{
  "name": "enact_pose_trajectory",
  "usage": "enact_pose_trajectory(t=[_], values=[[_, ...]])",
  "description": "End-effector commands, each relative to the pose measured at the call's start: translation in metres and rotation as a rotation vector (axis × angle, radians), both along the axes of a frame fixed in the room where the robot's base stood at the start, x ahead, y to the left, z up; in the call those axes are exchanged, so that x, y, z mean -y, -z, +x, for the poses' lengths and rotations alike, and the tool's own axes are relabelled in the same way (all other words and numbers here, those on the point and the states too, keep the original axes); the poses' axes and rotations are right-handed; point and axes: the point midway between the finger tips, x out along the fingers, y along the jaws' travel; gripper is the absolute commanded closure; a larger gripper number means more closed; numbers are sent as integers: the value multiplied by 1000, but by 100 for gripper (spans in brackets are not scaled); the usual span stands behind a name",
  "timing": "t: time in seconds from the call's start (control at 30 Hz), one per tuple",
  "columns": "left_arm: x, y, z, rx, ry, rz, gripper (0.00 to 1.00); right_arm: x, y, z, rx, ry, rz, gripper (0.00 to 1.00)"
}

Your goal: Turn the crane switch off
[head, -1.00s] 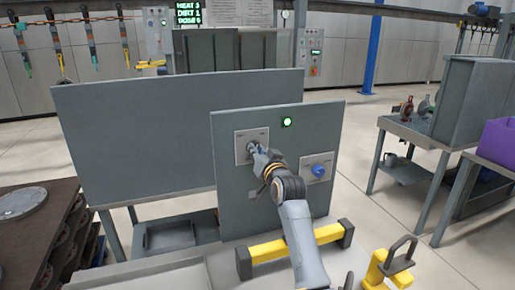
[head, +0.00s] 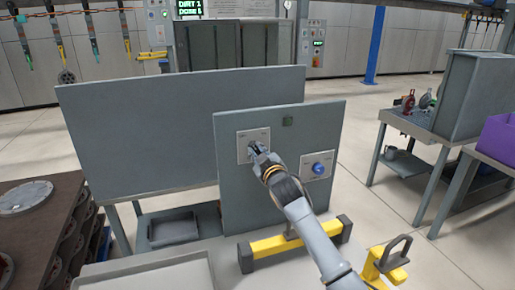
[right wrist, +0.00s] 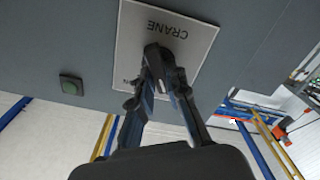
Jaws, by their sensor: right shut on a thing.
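The crane switch sits on a pale square plate (head: 242,140) on the grey upright panel (head: 232,205). In the right wrist view the plate (right wrist: 134,38) reads CRANE upside down, and the dark switch knob (right wrist: 153,51) shows at the fingertips. My right gripper (head: 255,149) is shut on the knob, which it mostly hides in the head view. My left gripper is not in view.
A blue knob (head: 318,168) on another plate is at the panel's right. A yellow bar frame (head: 268,247) and a yellow piece with a grey loop (head: 385,262) lie in front. A large grey board (head: 180,115) stands behind. A purple bin (head: 500,140) is at right.

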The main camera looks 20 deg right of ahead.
Motion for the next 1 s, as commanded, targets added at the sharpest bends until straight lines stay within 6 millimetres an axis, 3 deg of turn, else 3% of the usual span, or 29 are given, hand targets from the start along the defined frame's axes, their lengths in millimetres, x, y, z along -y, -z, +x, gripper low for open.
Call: enact_pose_trajectory(t=[0.3, 0.87, 0.9, 1.0], values=[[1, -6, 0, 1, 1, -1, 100, 0, -1, 0, 5, 2, -125, 100], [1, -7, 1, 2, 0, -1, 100, 0, -1, 0, 8, 2, -153, 100], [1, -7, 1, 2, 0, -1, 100, 0, -1, 0, 8, 2, -153, 77], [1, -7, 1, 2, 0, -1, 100, 0, -1, 0, 7, 1, -152, 62]])
